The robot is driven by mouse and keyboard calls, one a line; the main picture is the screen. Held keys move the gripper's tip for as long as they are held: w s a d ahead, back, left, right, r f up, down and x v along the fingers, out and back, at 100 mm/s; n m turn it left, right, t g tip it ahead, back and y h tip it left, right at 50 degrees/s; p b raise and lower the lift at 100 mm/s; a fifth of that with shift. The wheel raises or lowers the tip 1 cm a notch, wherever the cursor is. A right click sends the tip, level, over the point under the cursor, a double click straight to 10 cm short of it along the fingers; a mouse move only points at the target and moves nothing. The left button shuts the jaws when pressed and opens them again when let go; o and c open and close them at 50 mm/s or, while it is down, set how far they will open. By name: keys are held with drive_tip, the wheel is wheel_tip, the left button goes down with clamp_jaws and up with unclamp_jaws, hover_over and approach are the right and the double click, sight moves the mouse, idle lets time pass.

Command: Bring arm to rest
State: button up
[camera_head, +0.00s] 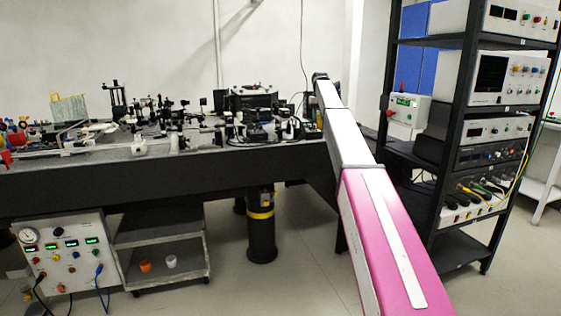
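My arm, with a pink and a white link, reaches from the lower right of the head view up toward the right end of the dark optical bench (100,179). Its far, dark end shows small at the top, close to the bench's right end. I cannot make out gripper fingers there, and I see nothing held. Whether the arm's far end touches anything cannot be told.
A black rack (457,120) with several instruments stands close right of my arm. Optics and a black box (252,98) crowd the bench top. Below are a control box (62,255) and a grey cart (165,243).

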drive_tip(key=s+f, duration=1.3)
drive_tip(key=f, duration=0.3)
drive_tip(key=s+f, duration=1.3)
drive_tip(key=f, duration=0.4)
drive_tip(key=s+f, duration=0.5)
drive_tip(key=s, duration=0.5)
drive_tip(key=s+f, duration=0.5)
drive_tip(key=s, duration=0.5)
drive_tip(key=s+f+m, duration=0.1)
drive_tip(key=s+f, duration=0.4)
drive_tip(key=s, duration=0.5)
drive_tip(key=shift+f, duration=0.15)
